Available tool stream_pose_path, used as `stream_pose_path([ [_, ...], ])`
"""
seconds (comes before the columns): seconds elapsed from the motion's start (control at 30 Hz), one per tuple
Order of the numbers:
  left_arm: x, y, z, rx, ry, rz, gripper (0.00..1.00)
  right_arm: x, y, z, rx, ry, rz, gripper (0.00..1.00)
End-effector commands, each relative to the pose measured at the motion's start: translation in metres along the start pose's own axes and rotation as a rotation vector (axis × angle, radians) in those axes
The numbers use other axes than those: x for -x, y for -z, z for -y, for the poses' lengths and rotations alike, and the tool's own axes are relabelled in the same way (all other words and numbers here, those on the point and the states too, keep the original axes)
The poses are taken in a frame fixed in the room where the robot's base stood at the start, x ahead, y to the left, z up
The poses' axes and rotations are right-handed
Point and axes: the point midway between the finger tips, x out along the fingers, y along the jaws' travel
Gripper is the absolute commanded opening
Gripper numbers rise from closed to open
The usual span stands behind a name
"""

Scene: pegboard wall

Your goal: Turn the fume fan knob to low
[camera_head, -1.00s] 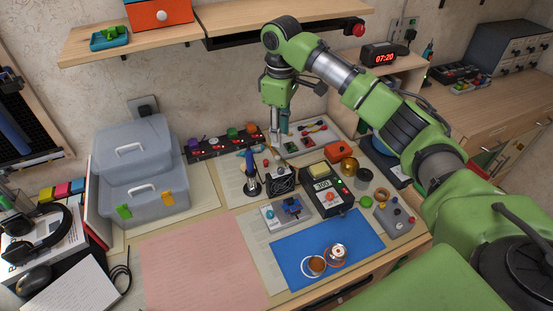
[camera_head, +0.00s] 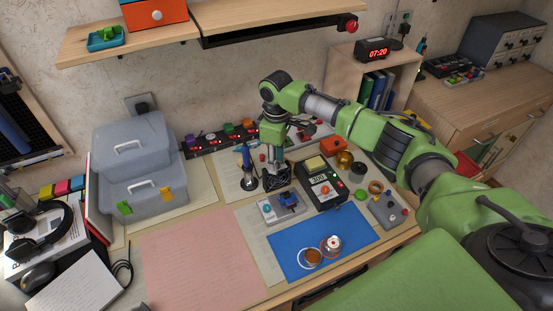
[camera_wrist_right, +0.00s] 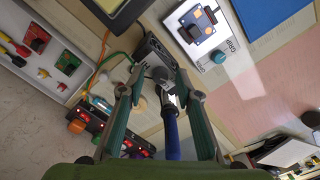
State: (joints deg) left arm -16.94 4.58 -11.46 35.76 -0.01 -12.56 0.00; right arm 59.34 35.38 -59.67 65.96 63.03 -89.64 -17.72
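The fume fan, a small black box (camera_head: 276,181), stands on the bench beside the soldering iron stand (camera_head: 249,180). It is partly hidden by my right gripper (camera_head: 276,164), which points down just above it. In the wrist view, the fan (camera_wrist_right: 149,52) lies beyond the green fingers of my right gripper (camera_wrist_right: 157,74). The fingers are spread apart. A round grey knob-like part (camera_wrist_right: 159,73) shows between the fingertips; I cannot tell whether they touch it. The knob's setting is not readable. My left gripper is not clearly seen.
The blue soldering iron (camera_wrist_right: 172,135) stands close to the fingers. A grey-blue device (camera_head: 283,207) and a meter with a display (camera_head: 322,188) stand in front of and right of the fan. A dark strip with coloured knobs (camera_head: 218,139) is behind. The pink mat (camera_head: 200,260) is clear.

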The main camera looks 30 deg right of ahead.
Motion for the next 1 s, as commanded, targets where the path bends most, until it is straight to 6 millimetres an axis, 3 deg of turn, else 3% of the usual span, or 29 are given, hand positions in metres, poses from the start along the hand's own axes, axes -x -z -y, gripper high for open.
stream_pose_path([
  [0.07, 0.000, -0.004, -0.001, 0.000, -0.001, 0.005, 0.00, 0.000, 0.000, 0.000, 0.000, 0.000, 0.000, 0.31],
  [0.2, 0.000, -0.007, -0.001, 0.000, -0.001, 0.010, 0.00, 0.000, 0.000, 0.000, 0.000, 0.000, 0.001, 0.00],
  [0.57, 0.006, -0.007, -0.001, -0.001, -0.002, 0.012, 0.00, 0.002, 0.000, 0.001, -0.023, 0.002, 0.001, 0.00],
  [1.0, 0.055, -0.002, 0.000, 0.000, -0.001, 0.011, 0.00, 0.006, 0.000, 0.002, -0.309, 0.005, 0.003, 0.00],
])
